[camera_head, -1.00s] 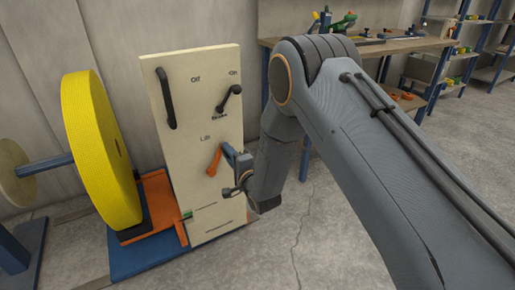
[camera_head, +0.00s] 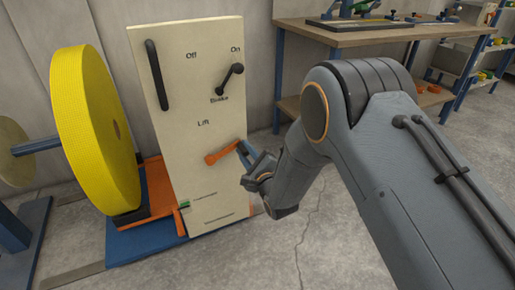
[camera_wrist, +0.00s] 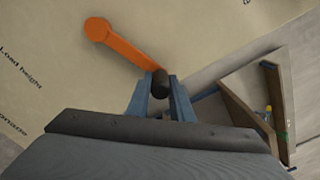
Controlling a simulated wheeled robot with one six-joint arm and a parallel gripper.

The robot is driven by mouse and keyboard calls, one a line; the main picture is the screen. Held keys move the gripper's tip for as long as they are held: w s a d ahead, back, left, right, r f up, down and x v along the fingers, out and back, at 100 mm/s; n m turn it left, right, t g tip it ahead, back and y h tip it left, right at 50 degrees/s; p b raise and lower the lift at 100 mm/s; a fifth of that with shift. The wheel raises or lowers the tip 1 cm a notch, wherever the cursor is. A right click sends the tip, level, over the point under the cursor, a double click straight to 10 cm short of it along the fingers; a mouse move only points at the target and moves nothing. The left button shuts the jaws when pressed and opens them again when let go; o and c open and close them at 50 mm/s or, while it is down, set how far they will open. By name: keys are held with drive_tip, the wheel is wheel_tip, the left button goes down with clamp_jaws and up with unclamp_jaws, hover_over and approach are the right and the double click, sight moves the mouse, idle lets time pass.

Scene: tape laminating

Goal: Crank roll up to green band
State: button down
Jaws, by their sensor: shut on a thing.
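The orange crank (camera_head: 222,153) is on the pale panel under the "Lift" label and points right and slightly up from its pivot. In the wrist view the crank (camera_wrist: 125,46) ends in a dark knob (camera_wrist: 161,82). My gripper (camera_head: 243,150) is shut on that knob; its blue fingers (camera_wrist: 160,98) lie on both sides of it. The yellow roll (camera_head: 85,125) stands upright left of the panel, above an orange lift frame (camera_head: 160,185). A small green pointer (camera_head: 184,205) sits at the panel's lower left edge, close to a thin green band (camera_head: 204,195).
The panel (camera_head: 190,110) also has a black handle (camera_head: 157,75) and a black brake lever (camera_head: 230,80). A blue shaft (camera_head: 35,146) stands left of the roll. A workbench (camera_head: 375,33) is behind my arm. The concrete floor (camera_head: 335,245) is clear at lower right.

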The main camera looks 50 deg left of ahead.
drive_tip(key=shift+w+d+f, duration=0.2)
drive_tip(key=shift+w+f, duration=0.15)
drive_tip(key=shift+f, duration=0.35)
drive_tip(key=c, duration=1.6)
unclamp_jaws()
drive_tip(key=shift+o, duration=0.2)
drive_tip(key=shift+s+a, duration=0.1)
drive_tip(key=shift+s, duration=0.15)
drive_tip(key=v, duration=0.7)
drive_tip(key=shift+d+p, duration=0.35)
drive_tip(key=shift+d, duration=0.05)
drive_tip(key=shift+s, duration=0.1)
